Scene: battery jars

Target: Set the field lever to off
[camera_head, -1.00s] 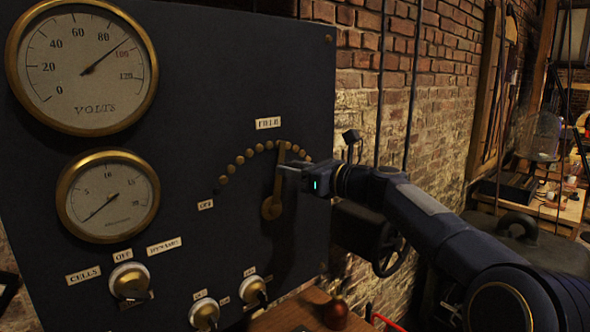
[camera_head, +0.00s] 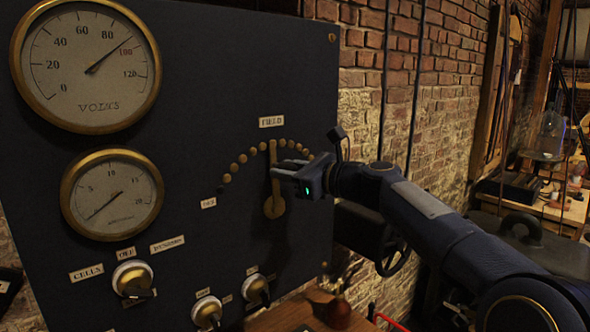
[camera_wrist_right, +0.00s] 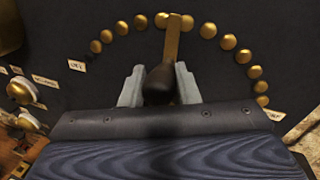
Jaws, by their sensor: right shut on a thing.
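The brass field lever (camera_head: 274,183) stands nearly upright on the dark panel, its pivot below and its tip near the middle of the arc of brass studs (camera_head: 243,159). The FIELD label (camera_head: 271,121) is above the arc and the small OFF label (camera_head: 208,202) is below its left end. My right gripper (camera_head: 282,170) reaches in from the right and is shut on the lever's handle. In the right wrist view the dark handle knob (camera_wrist_right: 159,85) sits between the two grey fingers, with the brass lever (camera_wrist_right: 173,40) behind it. My left gripper is out of view.
The panel also carries a volts gauge (camera_head: 88,64), a smaller gauge (camera_head: 112,194), a cells knob (camera_head: 132,279) and two lower knobs (camera_head: 206,311) (camera_head: 255,289). A brick wall (camera_head: 440,90) lies to the right. A wooden surface (camera_head: 290,317) is below the panel.

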